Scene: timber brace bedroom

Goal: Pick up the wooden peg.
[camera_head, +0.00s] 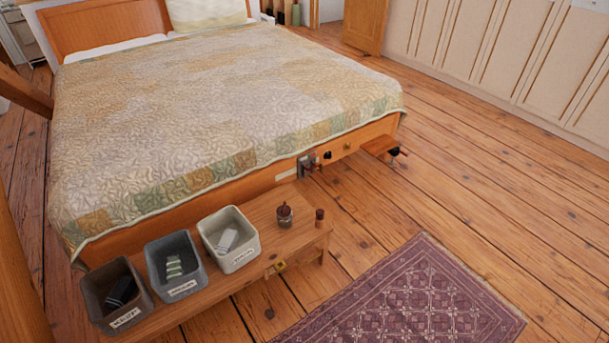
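A small upright brown cylinder (319,217) stands at the right end of the wooden bench (290,245) at the foot of the bed. It could be the wooden peg, but it is too small to be sure. A round wooden knob-like piece (348,146) sits on the bed's footboard beside a black round piece (327,155); it could also be a peg. Neither of my grippers is in view.
Three labelled bins, black (103,299), grey-blue (165,258) and white (245,251), and a small dark jar (285,215) stand on the bench. The quilted bed (210,100) lies behind.

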